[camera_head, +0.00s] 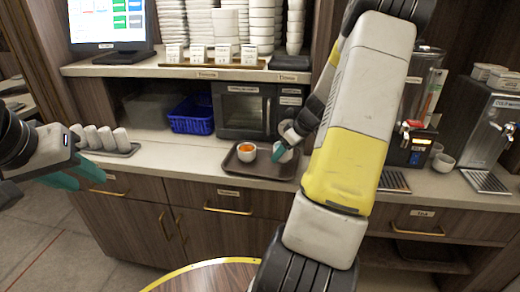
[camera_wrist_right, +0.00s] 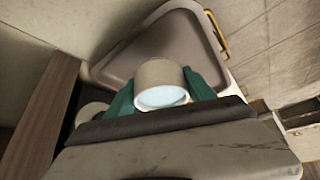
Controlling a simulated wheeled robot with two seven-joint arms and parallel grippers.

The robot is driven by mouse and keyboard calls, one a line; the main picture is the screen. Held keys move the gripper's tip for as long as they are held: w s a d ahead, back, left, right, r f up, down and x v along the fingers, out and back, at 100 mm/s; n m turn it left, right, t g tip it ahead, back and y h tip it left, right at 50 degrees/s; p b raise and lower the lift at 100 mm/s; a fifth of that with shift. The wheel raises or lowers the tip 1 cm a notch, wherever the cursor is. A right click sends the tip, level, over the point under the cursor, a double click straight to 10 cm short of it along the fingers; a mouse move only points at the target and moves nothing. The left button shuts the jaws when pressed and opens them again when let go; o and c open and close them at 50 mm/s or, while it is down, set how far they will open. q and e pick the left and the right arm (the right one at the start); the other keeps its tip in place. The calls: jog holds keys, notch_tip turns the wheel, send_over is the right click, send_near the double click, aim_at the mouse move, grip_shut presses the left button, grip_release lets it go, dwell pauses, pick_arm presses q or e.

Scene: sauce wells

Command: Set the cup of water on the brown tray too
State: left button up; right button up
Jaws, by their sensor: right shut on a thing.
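The brown tray (camera_head: 233,168) lies on the counter and also shows in the right wrist view (camera_wrist_right: 115,62). A white cup with orange liquid (camera_head: 246,152) stands on its left part. My right gripper (camera_head: 283,160) is shut on the cup of water (camera_head: 285,152), at the tray's right side. In the right wrist view, the teal fingers of the gripper (camera_wrist_right: 161,92) flank the cup of water (camera_wrist_right: 160,75), with pale water showing inside. I cannot tell whether its base touches the tray. My left gripper (camera_head: 76,176) is open and empty, left of the tray.
A rack of upturned cups (camera_head: 105,140) stands at left on the counter. A blue basket (camera_head: 191,120) and a microwave-like machine (camera_head: 243,110) stand behind the tray. Drink dispensers (camera_head: 490,125) are at right. A round table edge (camera_head: 205,268) is in front. My right arm hides part of the counter.

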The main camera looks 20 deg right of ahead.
aim_at(278, 165)
jog(key=shift+w+a+f, duration=0.1)
jog(key=shift+w+a, duration=0.1)
jog(key=shift+w, duration=0.95)
jog(key=shift+w+a+f, duration=0.1)
jog(key=shift+w+f, duration=0.1)
jog(key=shift+w, duration=0.1)
jog(key=shift+s+f, duration=0.1)
jog(key=shift+f, duration=1.45)
jog(key=shift+f, duration=0.1)
jog(key=o, duration=1.6)
